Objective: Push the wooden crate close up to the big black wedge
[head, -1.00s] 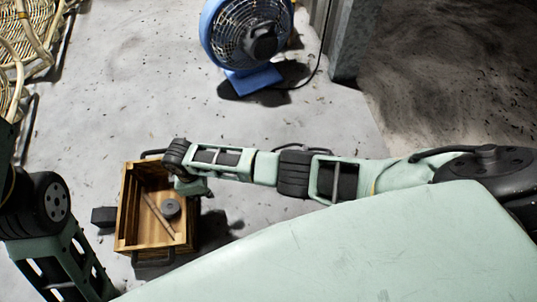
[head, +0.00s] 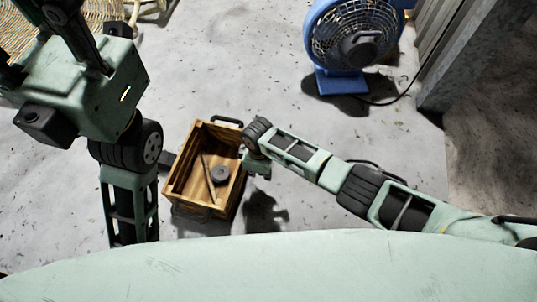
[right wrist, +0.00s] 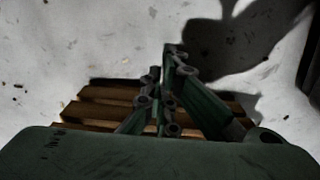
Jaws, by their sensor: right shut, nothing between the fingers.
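The wooden crate (head: 232,201) sits on the floor left of centre in the head view, open side up. The black wedge (head: 167,160) lies at its left side, partly hidden by my left arm; they look very close, but I cannot tell whether they touch. My right gripper (head: 258,166) is shut and empty, low at the crate's right side. In the right wrist view, its closed fingers (right wrist: 163,65) overlap the crate's slatted side (right wrist: 90,115); contact is unclear. My left arm rises at the left, and its fingers cannot be made out clearly.
Wicker furniture (head: 95,12) is at the upper left. Floor between crate and fan is clear.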

